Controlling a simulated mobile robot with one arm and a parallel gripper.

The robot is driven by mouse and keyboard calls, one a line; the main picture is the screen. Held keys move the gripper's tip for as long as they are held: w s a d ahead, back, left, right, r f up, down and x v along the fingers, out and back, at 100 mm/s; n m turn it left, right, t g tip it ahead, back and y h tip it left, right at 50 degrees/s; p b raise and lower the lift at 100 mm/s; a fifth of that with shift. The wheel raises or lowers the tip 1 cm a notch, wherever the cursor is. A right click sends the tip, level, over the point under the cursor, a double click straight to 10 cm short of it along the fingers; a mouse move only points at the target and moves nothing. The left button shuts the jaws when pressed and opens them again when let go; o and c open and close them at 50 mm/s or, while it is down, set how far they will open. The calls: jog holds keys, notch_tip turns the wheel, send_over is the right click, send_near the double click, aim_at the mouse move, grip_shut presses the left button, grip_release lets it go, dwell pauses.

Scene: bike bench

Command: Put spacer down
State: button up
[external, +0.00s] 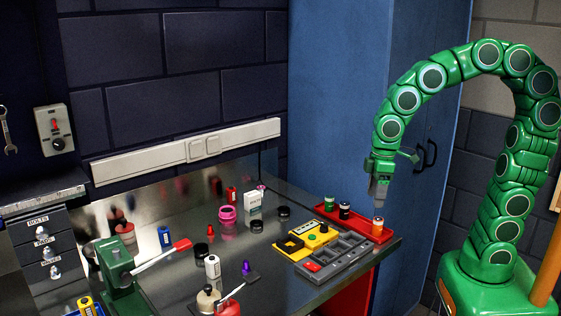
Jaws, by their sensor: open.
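My gripper (378,208) points down over the right end of a red tray (354,232) at the bench's right side. Its jaws are open. Just below the fingertips an orange cylinder with a pale top (377,226) stands upright in the tray; it may be the spacer, but I cannot tell for sure. Whether the fingers still touch it is too small to see. A green-and-white cylinder (329,204) and a black one with a light top (344,211) stand further left in the tray.
Black round parts, a pink ring (227,214) and a white box (253,202) stand left. A green press (118,275) with a red-tipped lever occupies the front left.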

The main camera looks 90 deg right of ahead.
jog(key=s+a+f+g, duration=0.1)
jog(key=s+a, duration=0.3)
jog(key=s, duration=1.6)
jog(key=shift+m+g+h, duration=0.3)
jog(key=shift+m+g, duration=0.1)
jog(key=shift+g, duration=0.4)
jog(key=shift+f, duration=0.1)
